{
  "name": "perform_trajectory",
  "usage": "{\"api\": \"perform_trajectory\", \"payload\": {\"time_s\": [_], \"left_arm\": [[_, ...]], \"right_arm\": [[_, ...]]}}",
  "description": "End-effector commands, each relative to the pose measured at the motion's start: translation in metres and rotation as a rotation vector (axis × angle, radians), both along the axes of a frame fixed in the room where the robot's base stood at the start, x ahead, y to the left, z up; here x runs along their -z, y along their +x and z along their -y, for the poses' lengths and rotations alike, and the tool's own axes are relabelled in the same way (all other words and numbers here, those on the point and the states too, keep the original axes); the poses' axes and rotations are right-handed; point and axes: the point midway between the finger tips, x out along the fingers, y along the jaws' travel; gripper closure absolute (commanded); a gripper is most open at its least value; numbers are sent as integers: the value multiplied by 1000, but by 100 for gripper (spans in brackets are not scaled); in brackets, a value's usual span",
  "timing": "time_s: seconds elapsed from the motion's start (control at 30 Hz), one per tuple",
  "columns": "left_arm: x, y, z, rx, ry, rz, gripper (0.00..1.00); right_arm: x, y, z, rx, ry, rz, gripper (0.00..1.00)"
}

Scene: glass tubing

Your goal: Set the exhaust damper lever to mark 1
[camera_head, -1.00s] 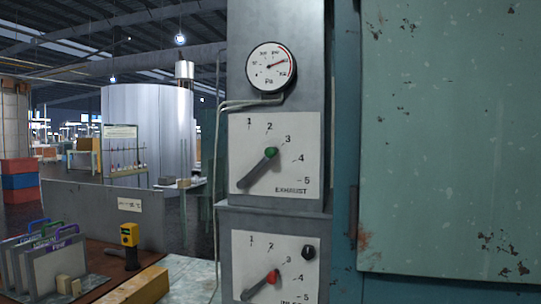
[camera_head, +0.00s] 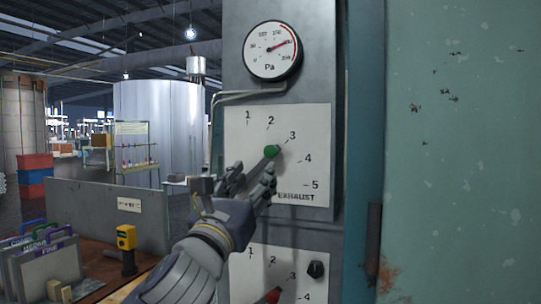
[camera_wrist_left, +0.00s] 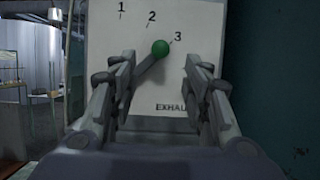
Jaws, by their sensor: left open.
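The exhaust damper lever (camera_head: 272,152) has a green knob on a grey arm, and it points up and right toward mark 3 on the white exhaust plate (camera_head: 318,120). Marks 1 to 5 run in an arc on the plate. My left gripper (camera_head: 254,176) is open in front of the plate, just below the knob, and hides the lever's lower end. In the left wrist view the green knob (camera_wrist_left: 160,47) shows between and slightly beyond the two fingertips (camera_wrist_left: 159,60). I cannot tell whether a finger touches the lever. My right gripper is out of view.
A round pressure gauge (camera_head: 271,50) is above the plate. A large green panel (camera_head: 460,150) stands at right. A bench with a yellow device (camera_head: 126,238) is at lower left.

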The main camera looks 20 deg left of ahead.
Motion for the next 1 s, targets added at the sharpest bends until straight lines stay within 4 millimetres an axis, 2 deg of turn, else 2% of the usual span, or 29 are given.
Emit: {"api": "perform_trajectory", "payload": {"time_s": [0.17, 0.3, 0.5, 0.7, 0.97, 1.0], "left_arm": [[-13, 29, 1, 0, -5, -4, 56], [-24, 53, 2, 1, -6, -4, 56], [-34, 79, 3, 1, -6, -3, 56], [-38, 91, 3, 2, -5, -1, 56], [-37, 92, 3, 2, -5, -2, 56], [-37, 92, 3, 2, -5, -2, 61]], "right_arm": [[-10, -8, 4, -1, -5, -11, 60], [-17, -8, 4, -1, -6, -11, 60], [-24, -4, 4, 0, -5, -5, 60], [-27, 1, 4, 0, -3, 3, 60], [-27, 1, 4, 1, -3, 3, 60], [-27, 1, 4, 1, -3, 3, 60]]}}
